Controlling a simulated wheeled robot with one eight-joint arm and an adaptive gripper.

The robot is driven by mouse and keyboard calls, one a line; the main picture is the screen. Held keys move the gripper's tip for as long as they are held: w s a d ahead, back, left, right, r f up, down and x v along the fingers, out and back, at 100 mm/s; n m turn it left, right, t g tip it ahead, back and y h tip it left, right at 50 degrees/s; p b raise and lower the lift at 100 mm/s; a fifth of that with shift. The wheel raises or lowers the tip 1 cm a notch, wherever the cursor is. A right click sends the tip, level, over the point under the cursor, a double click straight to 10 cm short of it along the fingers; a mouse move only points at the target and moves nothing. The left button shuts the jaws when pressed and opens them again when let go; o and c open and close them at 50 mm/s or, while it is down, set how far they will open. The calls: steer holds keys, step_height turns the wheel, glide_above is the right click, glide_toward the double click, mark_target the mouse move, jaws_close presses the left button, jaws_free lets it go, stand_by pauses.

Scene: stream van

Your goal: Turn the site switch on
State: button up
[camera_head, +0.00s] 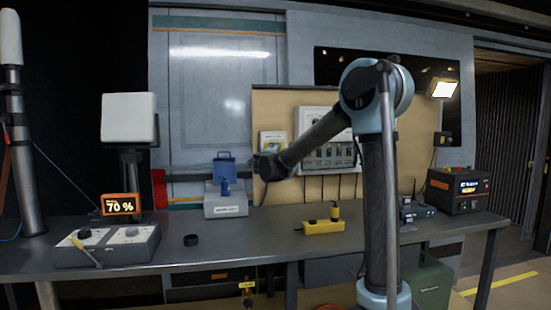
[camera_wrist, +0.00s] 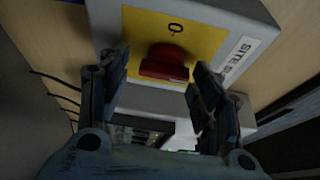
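The site switch is a grey box with a yellow face and a red rotary knob (camera_wrist: 165,64). A black "O" mark is printed on the yellow face (camera_wrist: 205,38), and a partly cut-off label reads "SITE S". My gripper (camera_wrist: 160,72) is open, with one finger to each side of the knob. A gap shows between the knob and both fingers; I cannot tell the depth. In the head view, the switch (camera_head: 272,137) is on the tan board, just above my gripper (camera_head: 268,168). My wrist hides part of the area there.
A grey breaker panel (camera_head: 318,128) hangs to the right of the switch, partly behind my arm. The workbench (camera_head: 270,236) below holds a yellow block (camera_head: 323,227), a grey box with a blue top (camera_head: 226,205) and a dial console (camera_head: 108,245).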

steer(key=shift+s+a+r, duration=0.1)
steer(key=s+a, duration=0.1)
steer(key=s, duration=1)
steer(key=shift+s+a, duration=0.15)
steer(key=shift+s, duration=0.15)
